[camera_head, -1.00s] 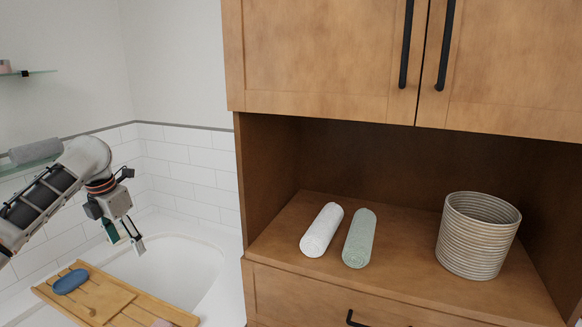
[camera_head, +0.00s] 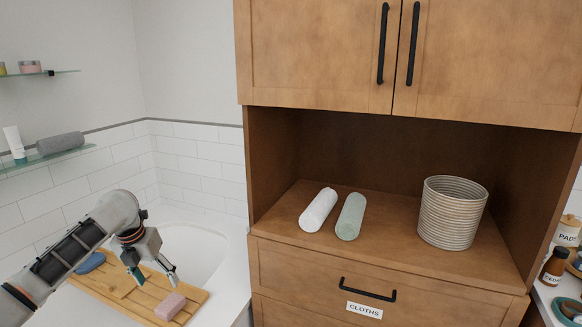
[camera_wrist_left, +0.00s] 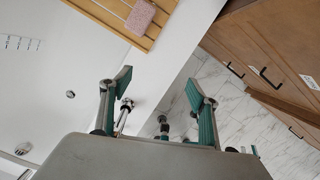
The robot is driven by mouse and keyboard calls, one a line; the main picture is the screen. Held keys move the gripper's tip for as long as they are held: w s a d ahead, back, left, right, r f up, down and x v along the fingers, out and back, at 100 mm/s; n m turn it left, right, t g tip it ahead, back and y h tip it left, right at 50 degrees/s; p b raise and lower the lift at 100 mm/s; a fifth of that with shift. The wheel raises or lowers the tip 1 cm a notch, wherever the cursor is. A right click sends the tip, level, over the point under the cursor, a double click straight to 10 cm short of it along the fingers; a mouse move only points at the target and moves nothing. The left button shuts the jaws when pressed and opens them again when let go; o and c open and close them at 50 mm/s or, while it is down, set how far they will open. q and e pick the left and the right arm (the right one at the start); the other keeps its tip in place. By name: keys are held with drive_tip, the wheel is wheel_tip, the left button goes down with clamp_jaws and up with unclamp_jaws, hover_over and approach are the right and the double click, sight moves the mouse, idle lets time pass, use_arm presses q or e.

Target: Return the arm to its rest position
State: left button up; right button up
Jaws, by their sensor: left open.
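My left arm comes in from the left in the head view. Its gripper (camera_head: 155,277) is open and empty, pointing down above the wooden bath tray (camera_head: 189,297). In the left wrist view the two green-padded fingers (camera_wrist_left: 157,88) stand wide apart with nothing between them. Beyond them lie the white tub edge and a marble floor. My right gripper is not in view.
The tray bears a pink block (camera_head: 170,306) and a blue dish (camera_head: 90,262). At right, the wooden cabinet niche holds a white roll (camera_head: 318,210), a green roll (camera_head: 351,216) and a ribbed basket (camera_head: 452,212). Glass shelves (camera_head: 50,160) hang at left.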

use_arm(q)
drive_tip(key=s+d+f+n+t+h, duration=0.2)
drive_tip(key=s+d+f+n, duration=0.65)
drive_tip(key=f, duration=0.35)
drive_tip(key=s+d+f+n+t+h, duration=0.1)
drive_tip(key=s+d+f+n, duration=0.7)
drive_tip(key=f, duration=0.5)
drive_tip(key=s+n+t+y, duration=0.1)
drive_tip(key=s+n+t, duration=0.4)
drive_tip(key=s+n, duration=1)
drive_tip(key=s, duration=0.4)
drive_tip(key=shift+s+r+p, duration=0.25)
drive_tip(key=shift+r+p, duration=0.05)
